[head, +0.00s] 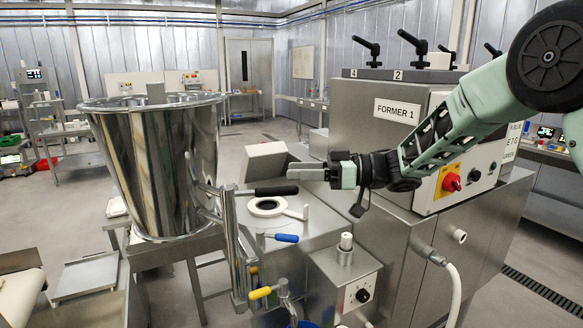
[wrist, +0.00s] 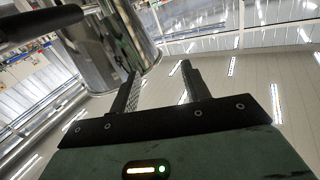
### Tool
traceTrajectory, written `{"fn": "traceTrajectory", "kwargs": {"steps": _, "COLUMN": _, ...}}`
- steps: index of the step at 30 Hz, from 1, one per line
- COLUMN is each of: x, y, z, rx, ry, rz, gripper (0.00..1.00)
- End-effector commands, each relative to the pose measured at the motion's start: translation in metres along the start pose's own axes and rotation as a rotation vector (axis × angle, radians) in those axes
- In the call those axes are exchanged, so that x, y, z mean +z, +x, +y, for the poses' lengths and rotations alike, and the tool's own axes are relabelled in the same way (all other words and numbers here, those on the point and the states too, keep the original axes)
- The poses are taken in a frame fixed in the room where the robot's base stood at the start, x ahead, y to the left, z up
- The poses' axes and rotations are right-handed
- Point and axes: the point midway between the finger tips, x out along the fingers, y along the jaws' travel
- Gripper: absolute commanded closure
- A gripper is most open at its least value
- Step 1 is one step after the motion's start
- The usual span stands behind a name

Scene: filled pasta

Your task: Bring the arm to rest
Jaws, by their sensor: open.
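My arm (head: 440,140) reaches in from the right in the head view, in front of the steel machine labelled FORMER 1 (head: 375,140). My gripper (head: 312,170) points left, in the air above the steel worktop, with a black-handled lever (head: 276,190) close by in the picture. In the wrist view my gripper (wrist: 160,82) shows two dark fingers spread apart with nothing between them. How far the fingertips are from the lever cannot be told.
A large steel hopper (head: 160,165) stands to the left; it also shows in the wrist view (wrist: 105,50). Blue-handled (head: 286,238) and yellow-handled (head: 260,293) levers sit below the gripper. A red knob (head: 451,182) is on the machine's panel. Open floor (head: 245,135) lies behind.

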Motion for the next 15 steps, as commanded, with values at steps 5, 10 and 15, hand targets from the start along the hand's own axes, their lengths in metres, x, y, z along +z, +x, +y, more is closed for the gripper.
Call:
{"fn": "traceTrajectory", "kwargs": {"steps": 5, "x": -0.001, "y": 0.014, "z": 0.005, "rx": 0.153, "ry": -0.028, "rz": -0.011, "gripper": 0.53}}
{"fn": "traceTrajectory", "kwargs": {"steps": 10, "x": 0.005, "y": 0.021, "z": 0.009, "rx": 0.351, "ry": -0.037, "rz": -0.06, "gripper": 0.53}}
{"fn": "traceTrajectory", "kwargs": {"steps": 15, "x": 0.038, "y": 0.014, "z": -0.006, "rx": 0.612, "ry": 0.007, "rz": -0.218, "gripper": 0.53}}
